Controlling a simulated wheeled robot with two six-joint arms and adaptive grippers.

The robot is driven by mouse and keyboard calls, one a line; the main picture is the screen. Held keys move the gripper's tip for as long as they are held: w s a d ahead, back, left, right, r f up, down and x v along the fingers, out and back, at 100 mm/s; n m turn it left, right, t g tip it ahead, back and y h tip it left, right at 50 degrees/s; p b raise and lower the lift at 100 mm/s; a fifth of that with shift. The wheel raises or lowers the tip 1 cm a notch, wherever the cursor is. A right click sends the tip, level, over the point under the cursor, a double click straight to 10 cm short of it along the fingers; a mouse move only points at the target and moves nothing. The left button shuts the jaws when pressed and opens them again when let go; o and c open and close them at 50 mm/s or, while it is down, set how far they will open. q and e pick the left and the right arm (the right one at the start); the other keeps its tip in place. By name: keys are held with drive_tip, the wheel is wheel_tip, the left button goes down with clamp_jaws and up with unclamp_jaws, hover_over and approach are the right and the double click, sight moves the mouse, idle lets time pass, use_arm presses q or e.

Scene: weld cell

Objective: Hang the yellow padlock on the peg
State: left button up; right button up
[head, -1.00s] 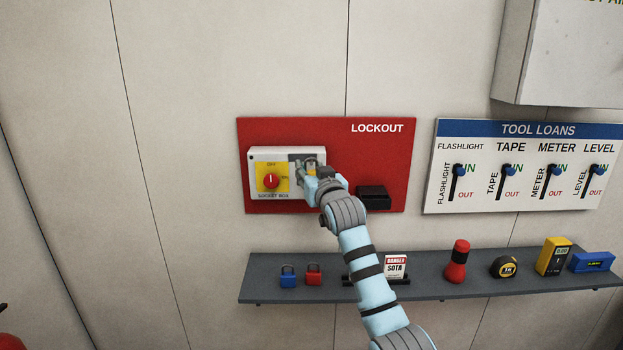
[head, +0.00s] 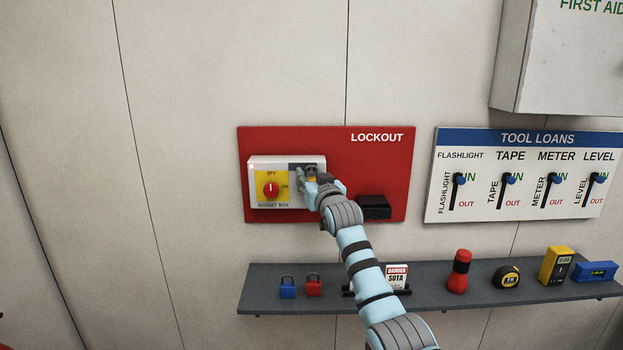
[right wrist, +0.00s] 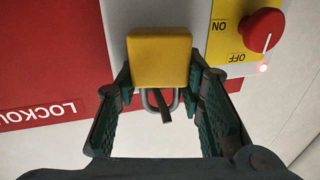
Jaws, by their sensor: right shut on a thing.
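The yellow padlock (right wrist: 160,62) is between the fingers of my right gripper (right wrist: 160,78) in the right wrist view. The gripper is shut on its body. Its grey shackle (right wrist: 178,101) points towards the bottom of that view. A dark peg (right wrist: 165,110) shows across the shackle's loop; I cannot tell for sure that it passes through. In the head view my right gripper (head: 310,182) is at the right part of the white socket box (head: 287,204), covering most of the padlock and peg. My left gripper is not in view.
The box has a red knob (head: 271,189) and sits on the red LOCKOUT board (head: 380,160), beside a black holder (head: 374,207). Below, a grey shelf (head: 425,292) carries a blue padlock (head: 288,288), a red padlock (head: 314,286), a danger tag (head: 397,276) and several tools.

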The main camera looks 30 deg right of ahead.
drive_tip(key=o, duration=1.3)
drive_tip(key=shift+f, duration=0.1)
drive_tip(key=shift+w, duration=0.1)
